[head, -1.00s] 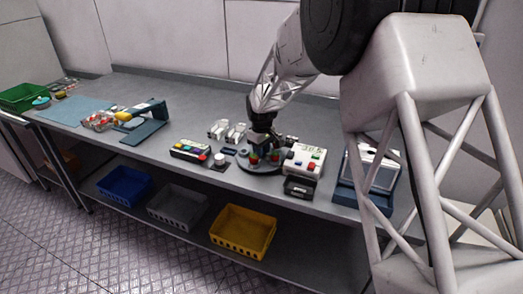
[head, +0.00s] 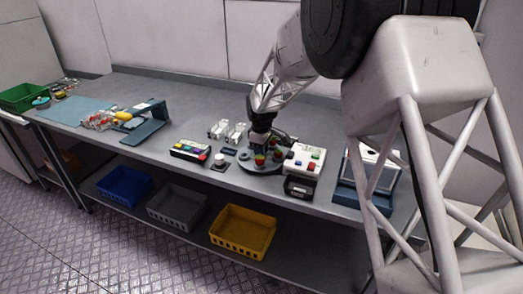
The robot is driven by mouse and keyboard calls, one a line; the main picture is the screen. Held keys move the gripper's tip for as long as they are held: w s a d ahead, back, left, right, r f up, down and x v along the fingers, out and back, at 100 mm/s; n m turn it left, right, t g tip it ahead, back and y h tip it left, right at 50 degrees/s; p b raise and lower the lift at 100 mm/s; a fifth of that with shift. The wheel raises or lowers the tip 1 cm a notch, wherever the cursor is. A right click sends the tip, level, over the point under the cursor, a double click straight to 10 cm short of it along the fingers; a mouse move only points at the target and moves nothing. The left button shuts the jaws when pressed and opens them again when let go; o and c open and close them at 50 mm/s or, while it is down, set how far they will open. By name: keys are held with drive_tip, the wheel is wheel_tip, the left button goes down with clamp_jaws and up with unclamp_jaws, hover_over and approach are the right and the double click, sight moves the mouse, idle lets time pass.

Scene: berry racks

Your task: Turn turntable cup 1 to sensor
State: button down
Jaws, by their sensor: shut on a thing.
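The round grey turntable (head: 262,169) sits on the bench left of a white box with coloured buttons. Small cups with red and green contents stand on it; one cup (head: 260,159) shows at its front middle. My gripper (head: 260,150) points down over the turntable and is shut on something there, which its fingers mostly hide. I cannot tell which cup is cup 1. A dark sensor-like arm (head: 283,138) stands at the turntable's back right.
The white button box (head: 305,159) and a small black box (head: 299,187) stand close on the right. A button strip (head: 190,151) and a white-topped round piece (head: 219,160) lie left. A blue-framed device (head: 372,180) is farther right.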

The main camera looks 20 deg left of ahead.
drive_tip(key=shift+r, duration=0.1)
drive_tip(key=c, duration=0.9)
unclamp_jaws()
drive_tip(key=shift+o, duration=0.2)
drive_tip(key=shift+r, duration=0.1)
drive_tip(key=shift+r, duration=3.75)
wheel_tip(320, 180, up, 11)
